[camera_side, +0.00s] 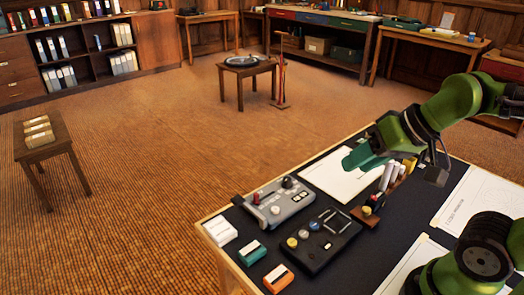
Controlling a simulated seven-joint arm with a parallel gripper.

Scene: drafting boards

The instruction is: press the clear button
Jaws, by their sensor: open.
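A grey control box (279,203) with knobs and small buttons lies near the left edge of the dark-topped drafting table (300,168). A black control box (320,242) with yellow and blue round buttons and pale outlined marks lies just in front of it. Labels on both are too small to read, so I cannot tell which button is the clear button. My gripper (357,158), teal at its end, is above the white sheet, behind and to the right of both boxes. It is open, apart from the boxes, and holds nothing that I can see.
A wooden holder (368,214) with upright white pieces stands right of the black box. A paper sheet (338,180) lies behind the boxes; more sheets lie right.

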